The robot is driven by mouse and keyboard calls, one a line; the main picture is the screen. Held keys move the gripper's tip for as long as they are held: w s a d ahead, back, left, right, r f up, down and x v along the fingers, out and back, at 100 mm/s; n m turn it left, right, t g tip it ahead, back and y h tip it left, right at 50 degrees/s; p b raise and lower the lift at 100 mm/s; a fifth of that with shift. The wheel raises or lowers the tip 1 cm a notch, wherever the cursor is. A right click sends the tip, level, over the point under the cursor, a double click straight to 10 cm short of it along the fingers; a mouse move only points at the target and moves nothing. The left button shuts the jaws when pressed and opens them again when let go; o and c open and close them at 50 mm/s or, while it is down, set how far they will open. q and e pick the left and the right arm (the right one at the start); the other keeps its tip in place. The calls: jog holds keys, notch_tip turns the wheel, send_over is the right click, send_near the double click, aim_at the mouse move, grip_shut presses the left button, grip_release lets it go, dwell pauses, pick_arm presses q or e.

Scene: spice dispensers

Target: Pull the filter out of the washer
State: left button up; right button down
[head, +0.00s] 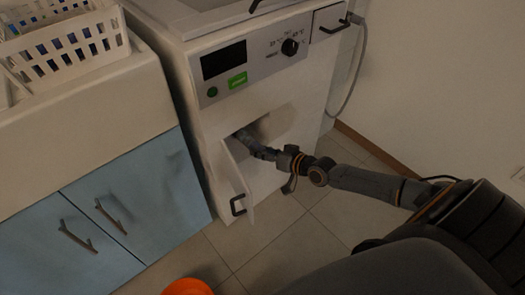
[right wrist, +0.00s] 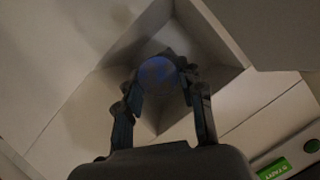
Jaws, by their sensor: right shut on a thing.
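The white washer (head: 290,125) stands in the middle of the head view, with a square recess (head: 272,122) in its front. A small flap door (head: 236,178) with a dark handle hangs open at the recess. My right gripper (head: 243,136) reaches into the recess. In the right wrist view, the filter (right wrist: 158,71) shows as a round blue end at the back of the recess. The fingers of my right gripper (right wrist: 160,82) are closed on its two sides. The filter's rear part is hidden, and I cannot make the filter out in the head view. My left gripper is not in view.
A blue-doored cabinet (head: 115,215) stands left of the washer, with a white basket (head: 68,50) on top. An orange round thing (head: 187,287) is on the floor at the bottom edge. A grey hose (head: 357,70) hangs at the washer's right. Tiled floor in front is mostly clear.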

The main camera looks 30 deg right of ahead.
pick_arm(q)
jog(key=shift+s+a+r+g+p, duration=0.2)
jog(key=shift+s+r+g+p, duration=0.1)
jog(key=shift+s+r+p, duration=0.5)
pick_arm(e)
jog(key=shift+s+d, duration=0.15)
jog(key=shift+s, duration=0.8)
jog(key=shift+s+d, duration=0.1)
jog(key=shift+s, duration=0.8)
